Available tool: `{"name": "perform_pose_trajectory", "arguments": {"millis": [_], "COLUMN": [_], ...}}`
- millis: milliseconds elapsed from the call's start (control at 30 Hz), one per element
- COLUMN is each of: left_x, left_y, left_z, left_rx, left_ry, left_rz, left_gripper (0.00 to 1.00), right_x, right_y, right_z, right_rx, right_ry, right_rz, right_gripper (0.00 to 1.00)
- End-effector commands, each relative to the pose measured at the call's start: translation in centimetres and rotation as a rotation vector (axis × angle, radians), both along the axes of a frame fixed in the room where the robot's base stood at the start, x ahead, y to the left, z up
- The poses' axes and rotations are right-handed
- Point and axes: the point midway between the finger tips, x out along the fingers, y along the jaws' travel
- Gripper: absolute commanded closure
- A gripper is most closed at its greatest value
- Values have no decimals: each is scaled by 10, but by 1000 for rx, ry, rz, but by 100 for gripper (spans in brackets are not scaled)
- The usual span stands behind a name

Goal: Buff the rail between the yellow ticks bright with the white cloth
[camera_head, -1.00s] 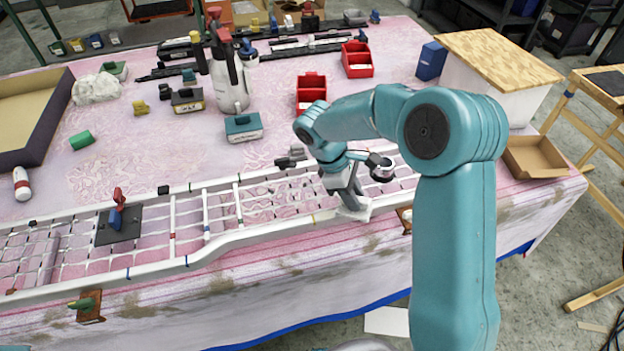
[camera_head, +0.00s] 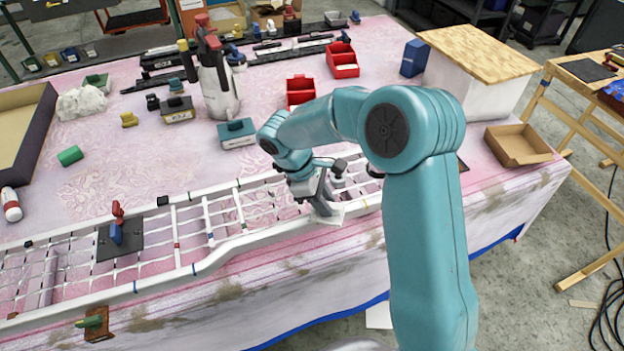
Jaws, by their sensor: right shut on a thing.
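The white grille (camera_head: 190,228) lies along the front edge of the table, and its long front rail (camera_head: 270,236) runs from lower left to right. My right gripper (camera_head: 323,206) points down at the right part of this rail. It is shut on the white cloth (camera_head: 331,218), which shows as a small pale patch at the rail. The cloth appears to touch the rail, but the contact is partly hidden by the gripper. Small coloured marks show along the rail; I cannot make out the yellow ticks clearly. My left gripper is not in view.
A red and blue clamp (camera_head: 116,232) stands on a dark plate on the grille. A green-handled clamp (camera_head: 93,322) sits at the front edge. Behind are a white spray bottle (camera_head: 218,88), red bins (camera_head: 300,92) and a labelled block (camera_head: 237,133). An open cardboard tray (camera_head: 518,146) lies at right.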

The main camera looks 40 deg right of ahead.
Motion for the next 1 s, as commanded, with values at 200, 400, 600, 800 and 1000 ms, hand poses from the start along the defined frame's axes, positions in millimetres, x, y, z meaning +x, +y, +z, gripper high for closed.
{"name": "perform_pose_trajectory", "arguments": {"millis": [200,400,600,800,1000], "left_x": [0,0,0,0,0], "left_y": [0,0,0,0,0], "left_z": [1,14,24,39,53], "left_rx": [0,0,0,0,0], "left_ry": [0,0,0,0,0], "left_rz": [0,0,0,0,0], "left_gripper": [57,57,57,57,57], "right_x": [0,-1,-2,-3,-3], "right_y": [5,4,6,9,13], "right_z": [-1,22,34,53,72], "right_rx": [0,0,0,1,1], "right_ry": [0,-2,-1,-1,-1], "right_rz": [-2,-3,-3,-4,-7], "right_gripper": [100,100,100,100,100]}}
